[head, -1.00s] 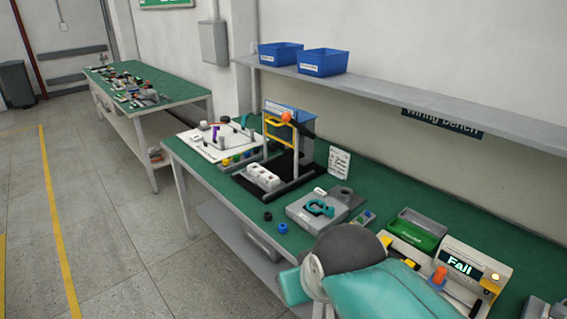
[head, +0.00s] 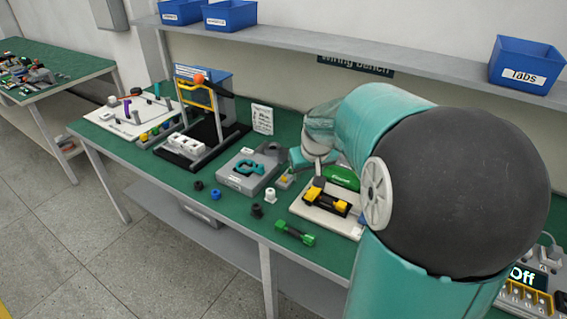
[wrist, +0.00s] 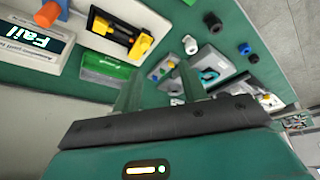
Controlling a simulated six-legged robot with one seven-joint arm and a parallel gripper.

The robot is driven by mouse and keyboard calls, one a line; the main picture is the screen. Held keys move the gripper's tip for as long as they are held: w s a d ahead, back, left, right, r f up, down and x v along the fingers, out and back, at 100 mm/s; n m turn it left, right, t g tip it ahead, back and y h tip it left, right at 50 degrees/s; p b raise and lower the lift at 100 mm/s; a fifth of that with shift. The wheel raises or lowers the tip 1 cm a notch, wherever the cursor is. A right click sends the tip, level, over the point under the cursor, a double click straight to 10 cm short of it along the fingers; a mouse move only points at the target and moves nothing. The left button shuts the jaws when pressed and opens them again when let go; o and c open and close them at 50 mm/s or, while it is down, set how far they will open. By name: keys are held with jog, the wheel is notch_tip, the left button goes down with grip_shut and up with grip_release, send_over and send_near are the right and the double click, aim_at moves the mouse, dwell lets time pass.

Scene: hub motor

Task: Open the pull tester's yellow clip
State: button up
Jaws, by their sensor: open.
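The pull tester shows in the wrist view as a pale base (wrist: 152,17) bearing a black bar with yellow parts, beside a display reading "Fail" (wrist: 40,42). The larger yellow clip (wrist: 141,45) sits at one end of the bar. I cannot tell whether it is open or closed. In the head view the yellow clip (head: 340,208) shows left of my arm, which hides the display. My gripper (wrist: 158,78) is open and empty, its two fingers apart. It is above the bench, apart from the clip, which lies up and left of the fingers in the wrist view.
A green bin (wrist: 105,68) lies between the tester and my fingers in the wrist view. A grey block with a teal clamp (head: 247,170) stands left of the tester. A green-ended tool (head: 295,232) and small knobs (head: 215,194) lie near the front edge. A shelf (head: 290,44) runs above.

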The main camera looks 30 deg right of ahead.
send_near(310, 192)
jog(key=shift+m, duration=0.3)
jog(key=x, duration=0.8)
jog(key=shift+w+d+f, duration=0.1)
jog(key=shift+w+f, duration=0.05)
jog(key=shift+f, duration=0.2)
grip_shut()
